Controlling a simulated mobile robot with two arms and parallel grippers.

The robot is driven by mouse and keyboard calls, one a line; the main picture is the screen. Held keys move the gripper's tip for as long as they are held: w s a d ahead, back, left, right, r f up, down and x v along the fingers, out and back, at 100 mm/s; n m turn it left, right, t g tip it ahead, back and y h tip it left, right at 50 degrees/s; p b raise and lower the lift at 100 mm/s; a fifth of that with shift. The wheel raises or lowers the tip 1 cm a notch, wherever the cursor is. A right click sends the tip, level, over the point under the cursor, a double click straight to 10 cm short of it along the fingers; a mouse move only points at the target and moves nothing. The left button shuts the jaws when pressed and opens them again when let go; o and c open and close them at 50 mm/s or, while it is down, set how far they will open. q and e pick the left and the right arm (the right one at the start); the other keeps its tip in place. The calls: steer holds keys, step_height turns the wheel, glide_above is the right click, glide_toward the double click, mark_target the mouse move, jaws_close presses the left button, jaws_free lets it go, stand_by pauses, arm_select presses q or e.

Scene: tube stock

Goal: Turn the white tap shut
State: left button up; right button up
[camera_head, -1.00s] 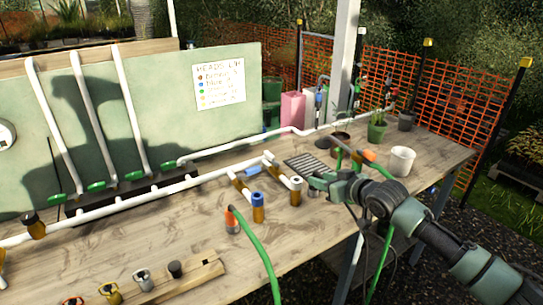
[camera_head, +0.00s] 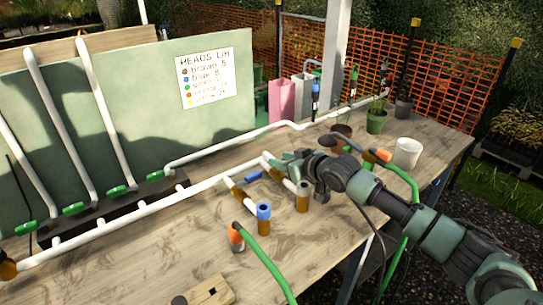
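A white pipe (camera_head: 140,212) runs along the bench to two short branches. The nearer branch has a blue lever (camera_head: 254,175) and ends in a blue-topped brown outlet (camera_head: 264,218). The farther branch ends in a brown outlet with a whitish upper part (camera_head: 303,196). My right gripper (camera_head: 278,164) is at the far end of the pipe, over the start of the farther branch. I cannot make out a white tap handle; the gripper covers that spot. The fingers are too small and overlapped to tell whether they are open or shut. My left gripper is out of view.
Green-handled valves (camera_head: 118,190) line the pipe at left. A green hose (camera_head: 268,262) with an orange end rises at the front. Potted plants (camera_head: 376,120) and a white cup (camera_head: 407,153) stand right. A sign (camera_head: 207,78) hangs on the back board (camera_head: 150,85).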

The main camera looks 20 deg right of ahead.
steer(key=x, duration=0.4)
steer(key=shift+w+a+f, duration=0.15)
steer(key=shift+w+f, duration=0.05)
steer(key=shift+w, duration=0.1)
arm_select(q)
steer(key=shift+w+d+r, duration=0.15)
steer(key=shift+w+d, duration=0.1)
arm_select(e)
steer(key=shift+w, duration=0.1)
jaws_close()
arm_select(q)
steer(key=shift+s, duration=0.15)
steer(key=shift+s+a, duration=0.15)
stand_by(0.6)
